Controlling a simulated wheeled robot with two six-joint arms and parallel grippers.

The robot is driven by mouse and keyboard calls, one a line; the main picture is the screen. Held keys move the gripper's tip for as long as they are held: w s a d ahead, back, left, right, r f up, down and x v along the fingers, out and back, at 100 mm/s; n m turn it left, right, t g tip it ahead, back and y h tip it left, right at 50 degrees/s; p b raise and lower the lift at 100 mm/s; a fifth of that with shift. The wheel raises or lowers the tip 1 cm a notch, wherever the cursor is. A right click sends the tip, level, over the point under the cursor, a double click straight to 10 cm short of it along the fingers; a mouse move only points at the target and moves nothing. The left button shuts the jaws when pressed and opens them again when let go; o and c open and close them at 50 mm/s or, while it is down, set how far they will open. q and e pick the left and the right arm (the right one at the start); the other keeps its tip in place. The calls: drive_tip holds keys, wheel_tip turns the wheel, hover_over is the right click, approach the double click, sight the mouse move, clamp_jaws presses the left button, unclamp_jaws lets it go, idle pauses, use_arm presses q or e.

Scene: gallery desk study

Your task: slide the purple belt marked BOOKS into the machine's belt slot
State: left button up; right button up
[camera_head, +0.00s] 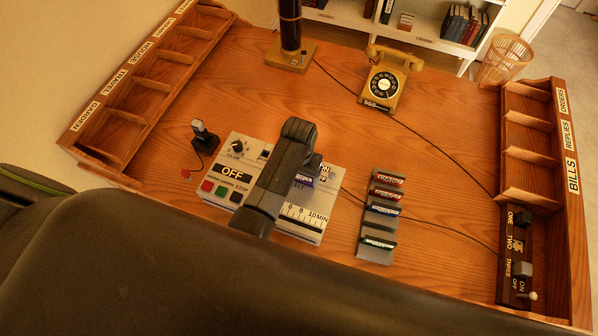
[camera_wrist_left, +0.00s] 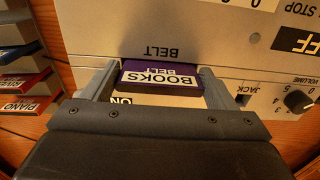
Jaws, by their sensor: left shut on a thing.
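The purple belt marked BOOKS (camera_wrist_left: 160,78) is between the fingers of my left gripper (camera_wrist_left: 157,70), which is shut on it. In the left wrist view its far edge is up against the front of the machine (camera_wrist_left: 200,48), directly by the BELT lettering. I cannot tell how far it is in the slot, as the slot's opening is hidden. In the head view the machine (camera_head: 232,173) stands mid-desk, and my left arm covers its middle. My right gripper is not in view.
A stand with several other belts (camera_head: 381,213) is right of the machine. A jack plug on a black base (camera_head: 204,137) stands to its left. A yellow telephone (camera_head: 390,80) and a lamp base (camera_head: 290,60) are behind. Sorting trays line both desk sides. A cable crosses the right part.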

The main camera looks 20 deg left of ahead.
use_arm(q)
drive_tip(key=shift+f+b, duration=0.35)
drive_tip(key=shift+f, duration=0.35)
drive_tip(key=shift+f, duration=0.1)
drive_tip(key=o, duration=0.8)
drive_tip(key=shift+c, duration=0.2)
